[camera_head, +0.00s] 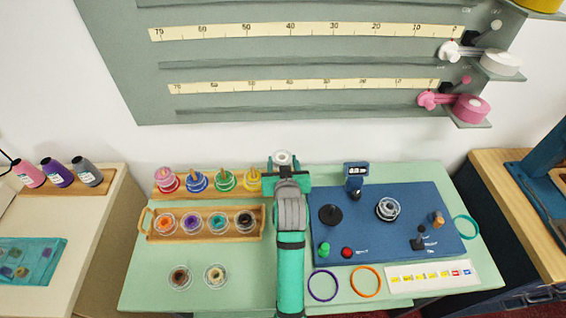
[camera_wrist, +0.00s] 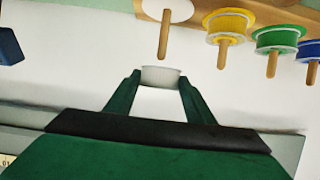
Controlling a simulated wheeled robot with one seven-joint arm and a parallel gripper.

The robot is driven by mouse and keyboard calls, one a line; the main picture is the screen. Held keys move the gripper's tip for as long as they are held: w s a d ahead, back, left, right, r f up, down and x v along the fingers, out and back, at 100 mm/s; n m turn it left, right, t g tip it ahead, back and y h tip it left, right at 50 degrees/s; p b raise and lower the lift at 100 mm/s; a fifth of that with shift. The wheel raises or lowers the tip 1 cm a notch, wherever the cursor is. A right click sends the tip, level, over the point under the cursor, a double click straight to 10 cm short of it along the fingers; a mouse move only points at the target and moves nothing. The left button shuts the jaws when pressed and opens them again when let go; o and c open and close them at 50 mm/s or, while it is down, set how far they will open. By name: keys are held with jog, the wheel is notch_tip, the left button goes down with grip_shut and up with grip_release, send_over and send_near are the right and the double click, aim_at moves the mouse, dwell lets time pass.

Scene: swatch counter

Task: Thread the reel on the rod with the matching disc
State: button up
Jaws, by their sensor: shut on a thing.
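My gripper (camera_wrist: 160,84) is shut on a white reel (camera_wrist: 161,76), which also shows above the arm's end in the head view (camera_head: 283,157). In the wrist view a bare wooden rod (camera_wrist: 164,38) stands out from a white disc (camera_wrist: 167,9). The reel is apart from this rod, close to its free end and nearly in line with it. Yellow (camera_wrist: 228,24), green (camera_wrist: 277,40) and blue (camera_wrist: 310,52) reels sit on neighbouring rods. In the head view my arm hides the white disc and its rod; a red reel (camera_head: 166,181) is on the leftmost rod.
A wooden tray (camera_head: 152,237) holds several reels left of my arm. Two loose reels (camera_head: 180,277) (camera_head: 215,275) lie in front of it. A blue board (camera_head: 375,235) with knobs and a grey spool is close on the right. A ruled grey panel (camera_head: 300,65) rises behind.

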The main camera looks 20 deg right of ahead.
jog(key=shift+s+d, duration=0.1)
jog(key=shift+d, duration=0.15)
jog(key=shift+f, duration=0.1)
dwell(0.3)
jog(key=shift+a+f, duration=0.1)
jog(key=shift+f, duration=0.45)
jog(key=shift+f, duration=0.65)
jog(key=o, duration=1.1)
